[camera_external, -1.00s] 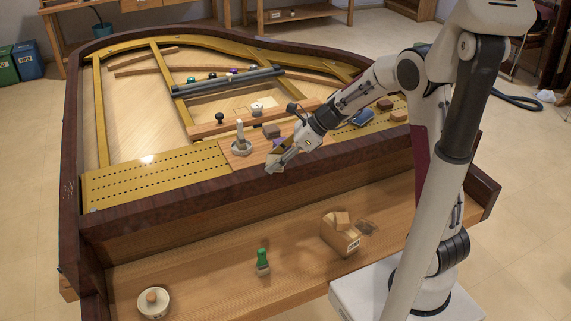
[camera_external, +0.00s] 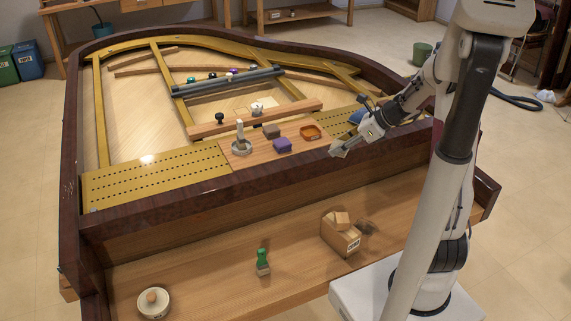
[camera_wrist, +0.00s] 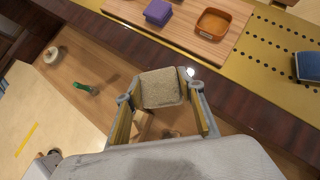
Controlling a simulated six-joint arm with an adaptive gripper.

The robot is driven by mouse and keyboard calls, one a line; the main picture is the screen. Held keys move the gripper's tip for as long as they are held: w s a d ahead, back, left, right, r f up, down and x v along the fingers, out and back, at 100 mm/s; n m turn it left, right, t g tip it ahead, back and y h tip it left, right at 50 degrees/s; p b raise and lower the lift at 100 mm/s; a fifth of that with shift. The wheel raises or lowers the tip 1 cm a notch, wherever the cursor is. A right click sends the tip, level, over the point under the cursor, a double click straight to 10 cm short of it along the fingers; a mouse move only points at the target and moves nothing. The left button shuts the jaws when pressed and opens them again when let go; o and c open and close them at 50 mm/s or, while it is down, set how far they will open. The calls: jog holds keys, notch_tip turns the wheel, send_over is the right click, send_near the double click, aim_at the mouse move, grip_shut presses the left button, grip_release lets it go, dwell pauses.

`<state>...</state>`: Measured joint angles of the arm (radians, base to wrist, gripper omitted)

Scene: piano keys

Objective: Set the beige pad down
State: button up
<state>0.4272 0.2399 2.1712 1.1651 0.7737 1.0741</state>
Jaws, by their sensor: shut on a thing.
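My gripper (camera_wrist: 160,100) is shut on the beige pad (camera_wrist: 161,88), a rough sandy square block held between its fingertips in the wrist view. In the external view my gripper (camera_external: 340,150) hangs over the dark front rail of the piano, to the right of the wooden board. The pad is too small there to tell clearly from the fingers. The wrist view shows the pad above the rail's edge and the lower wooden shelf, apart from any surface.
The wooden board (camera_external: 228,158) carries a purple pad (camera_external: 282,145), a brown block (camera_external: 271,131), an orange tray (camera_external: 311,132) and a grey holder (camera_external: 241,147). A blue pad (camera_wrist: 308,66) lies to the right.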

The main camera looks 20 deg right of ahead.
jog(key=s+d+m+t+h, duration=0.1)
jog(key=s+d+m, duration=0.1)
jog(key=s+d, duration=0.45)
jog(key=s+d+m+t+h, duration=0.1)
jog(key=s+d+m, duration=0.15)
jog(key=d, duration=0.75)
notch_tip(320, 180, down, 18)
jog(key=shift+s, duration=0.3)
jog(key=shift+d+n, duration=0.1)
jog(key=shift+n, duration=0.15)
jog(key=shift+f, duration=2.9)
jog(key=shift+f, duration=0.15)
jog(key=shift+f, duration=1.95)
jog(key=shift+f, duration=0.15)
